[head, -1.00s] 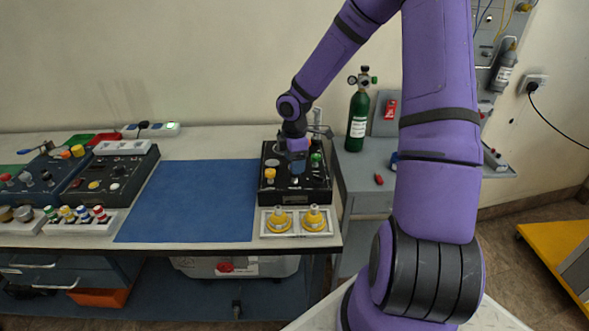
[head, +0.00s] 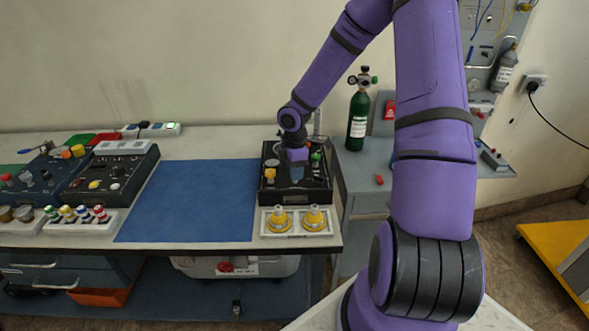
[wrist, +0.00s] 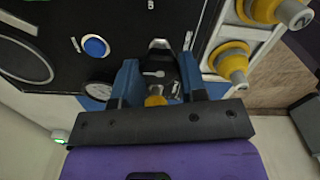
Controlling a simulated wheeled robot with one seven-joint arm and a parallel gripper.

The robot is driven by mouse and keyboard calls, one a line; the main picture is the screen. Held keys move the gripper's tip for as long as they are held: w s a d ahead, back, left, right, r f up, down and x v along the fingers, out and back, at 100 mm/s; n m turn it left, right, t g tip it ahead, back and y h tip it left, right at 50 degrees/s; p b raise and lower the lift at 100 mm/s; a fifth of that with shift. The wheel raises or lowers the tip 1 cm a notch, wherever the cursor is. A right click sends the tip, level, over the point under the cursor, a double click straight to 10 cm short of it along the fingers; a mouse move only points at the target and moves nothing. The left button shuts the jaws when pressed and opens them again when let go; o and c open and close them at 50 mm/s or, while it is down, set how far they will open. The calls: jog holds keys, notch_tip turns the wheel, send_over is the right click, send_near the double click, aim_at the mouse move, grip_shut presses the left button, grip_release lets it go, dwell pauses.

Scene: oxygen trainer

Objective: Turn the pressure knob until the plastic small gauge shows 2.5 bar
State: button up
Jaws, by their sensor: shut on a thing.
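The black trainer panel (head: 270,182) stands at the right end of the table. My gripper (wrist: 159,76) is low over the panel, its two blue fingers on either side of a black knob (wrist: 160,60) with a pale pointer mark, and it is shut on that knob. A yellow part (wrist: 155,98) shows between the fingers near the gripper body. A small round gauge (wrist: 97,90) sits beside the left finger, partly covered; I cannot read its needle. In the head view my gripper (head: 296,165) hides the knob.
A blue button (wrist: 95,47) and a large ring-edged dial (wrist: 20,62) are on the panel. Yellow fittings (head: 279,221) stand on a plate at the panel's front. A green cylinder (head: 357,120) stands to the right. The blue mat (head: 195,200) is clear.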

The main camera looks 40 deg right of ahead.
jog(key=m, duration=0.4)
jog(key=shift+m, duration=0.3)
jog(key=m, duration=0.4)
jog(key=shift+w, duration=0.1)
dwell(0.5)
jog(key=o, duration=0.9)
jog(key=shift+o, duration=0.2)
jog(key=shift+r, duration=0.1)
notch_tip(320, 180, up, 11)
